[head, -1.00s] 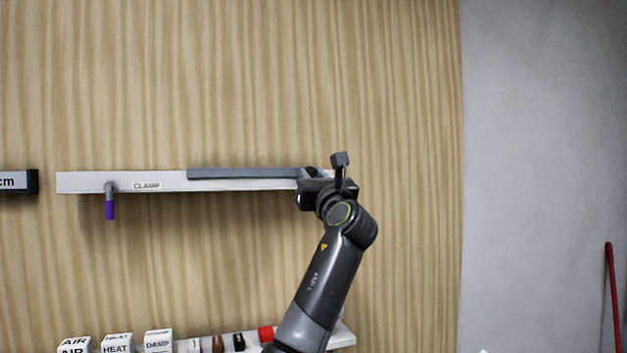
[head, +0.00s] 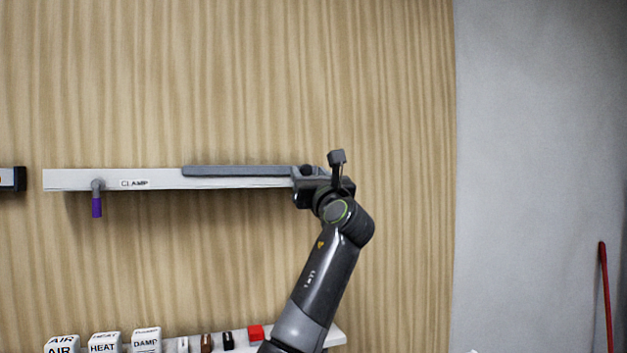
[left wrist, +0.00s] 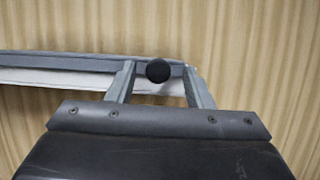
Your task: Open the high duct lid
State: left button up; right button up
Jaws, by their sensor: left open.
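The high duct (head: 70,180) is a long white rail on the wood-panelled wall, marked CLAMP. Its grey lid (head: 235,171) lies along the top of the right part, and the left part of the duct shows no lid. A grey clamp lever with a purple grip (head: 97,207) hangs at the duct's left. My left gripper (left wrist: 158,66) is at the duct's right end. In the left wrist view its two fingers are open, one on either side of a dark round knob (left wrist: 158,71). Contact with the knob cannot be told. In the head view my arm hides the duct's right end.
A dark-ended box (head: 19,179) is at the left edge. A red pole (head: 605,295) leans at right. The wall above the duct is clear.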

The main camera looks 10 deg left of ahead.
pick_arm(q)
jog(key=b+v, duration=0.9)
jog(key=v, duration=0.8)
jog(key=shift+s, duration=0.15)
jog(key=shift+d, duration=0.15)
